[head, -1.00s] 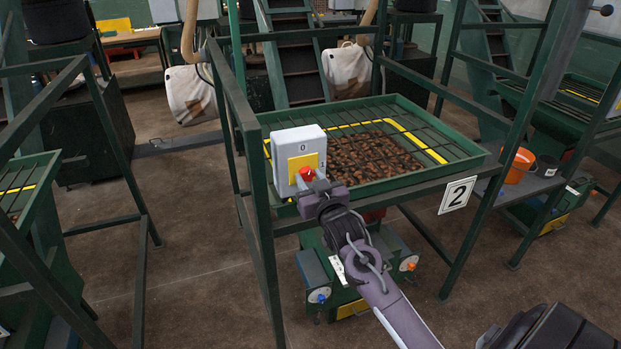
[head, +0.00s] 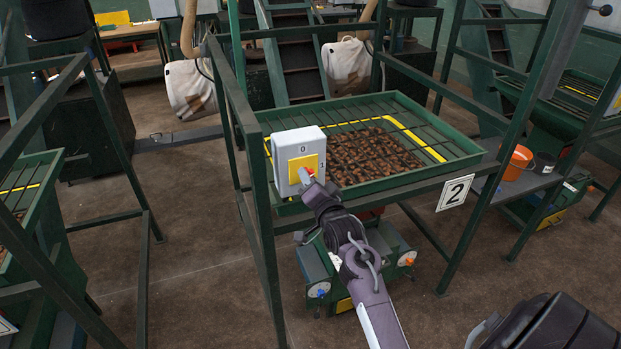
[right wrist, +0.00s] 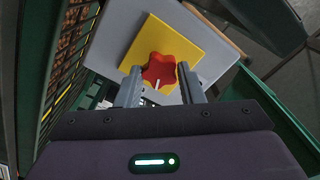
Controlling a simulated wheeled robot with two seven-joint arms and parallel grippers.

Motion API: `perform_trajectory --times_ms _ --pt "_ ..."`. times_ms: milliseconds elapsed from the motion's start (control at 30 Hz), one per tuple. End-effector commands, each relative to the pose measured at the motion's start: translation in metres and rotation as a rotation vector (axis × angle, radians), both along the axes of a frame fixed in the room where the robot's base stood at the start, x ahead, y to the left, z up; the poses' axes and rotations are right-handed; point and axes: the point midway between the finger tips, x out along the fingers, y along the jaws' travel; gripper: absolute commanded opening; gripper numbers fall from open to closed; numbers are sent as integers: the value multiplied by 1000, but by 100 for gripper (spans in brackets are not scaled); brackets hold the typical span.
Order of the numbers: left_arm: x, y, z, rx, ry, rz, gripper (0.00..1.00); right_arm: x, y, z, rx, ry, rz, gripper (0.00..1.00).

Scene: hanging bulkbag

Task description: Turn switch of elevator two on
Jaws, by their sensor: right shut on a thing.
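The grey switch box (head: 298,143) is mounted at the front left corner of elevator two's frame. It has a yellow plate (head: 299,165), a "0" mark above it and a small mark to its right. The red rotary knob (head: 309,171) sits on the plate, partly hidden by my right gripper (head: 309,183). In the right wrist view the knob (right wrist: 160,70) is between the two fingers, which are shut on it; its short white line points down in the picture. My left gripper is not in view.
The number 2 sign (head: 455,192) hangs on the front of the green grated tray (head: 440,165) of brown pieces. Green frame posts (head: 262,240) stand close to the left of my right arm. An orange bucket (head: 517,163) stands at the right.

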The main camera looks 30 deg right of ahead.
Motion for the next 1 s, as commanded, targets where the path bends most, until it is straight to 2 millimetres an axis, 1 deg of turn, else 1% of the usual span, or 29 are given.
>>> perform_trajectory --times_ms 200,500,700,1000 --pt "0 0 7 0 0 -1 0 0 0 0 172 -39 0 12" --pt "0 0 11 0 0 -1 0 0 0 0 321 -77 0 12" --pt "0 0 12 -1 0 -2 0 0 0 0 365 -87 1 12" --pt "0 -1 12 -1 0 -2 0 0 0 0 377 -90 1 12"
